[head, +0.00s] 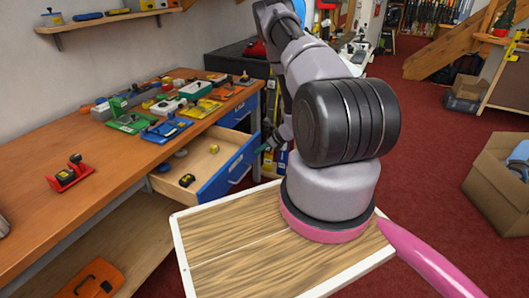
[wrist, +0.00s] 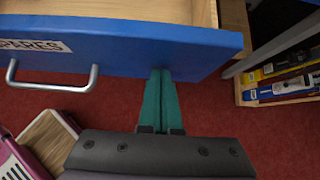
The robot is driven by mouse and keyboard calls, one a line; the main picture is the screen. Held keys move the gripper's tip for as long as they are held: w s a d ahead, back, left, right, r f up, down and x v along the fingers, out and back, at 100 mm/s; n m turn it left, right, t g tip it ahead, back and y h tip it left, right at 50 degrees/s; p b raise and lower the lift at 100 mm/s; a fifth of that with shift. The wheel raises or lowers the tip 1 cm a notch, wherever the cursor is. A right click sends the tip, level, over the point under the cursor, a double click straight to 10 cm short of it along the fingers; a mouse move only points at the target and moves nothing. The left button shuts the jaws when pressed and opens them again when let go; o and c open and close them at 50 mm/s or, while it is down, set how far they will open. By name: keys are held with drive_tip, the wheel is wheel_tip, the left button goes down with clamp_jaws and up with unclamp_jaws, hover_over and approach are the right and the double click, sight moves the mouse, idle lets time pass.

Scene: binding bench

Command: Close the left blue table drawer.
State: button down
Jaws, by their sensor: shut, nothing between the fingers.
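The left blue drawer is pulled out from under the wooden workbench, its blue front (head: 228,170) facing right in the head view. Its open wooden inside holds a few small items. In the wrist view the blue front (wrist: 140,45) spans the top, with a metal handle (wrist: 52,80) and a "SPARES" label (wrist: 35,45) at left. My gripper (wrist: 161,72) is shut and empty. Its teal fingertips are at the lower edge of the front, right of the handle; I cannot tell whether they touch. In the head view my gripper (head: 264,148) is small, beside the front's far end.
The workbench (head: 110,165) carries tools and packets, with a red holder (head: 70,173) at left. Another blue drawer (head: 238,115) sits farther along. A low bin with packets (wrist: 285,88) stands right in the wrist view. A cardboard box (head: 495,185) stands on the red carpet.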

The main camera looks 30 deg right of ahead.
drive_tip(key=w+a, duration=0.5)
drive_tip(key=w, duration=0.1)
drive_tip(key=w+a, duration=0.5)
drive_tip(key=w, duration=0.2)
drive_tip(key=w+a, duration=0.5)
drive_tip(key=w, duration=0.1)
drive_tip(key=shift+w+a, duration=0.2)
drive_tip(key=shift+w, duration=0.15)
drive_tip(key=shift+w+a+r, duration=0.1)
drive_tip(key=shift+w+a, duration=0.05)
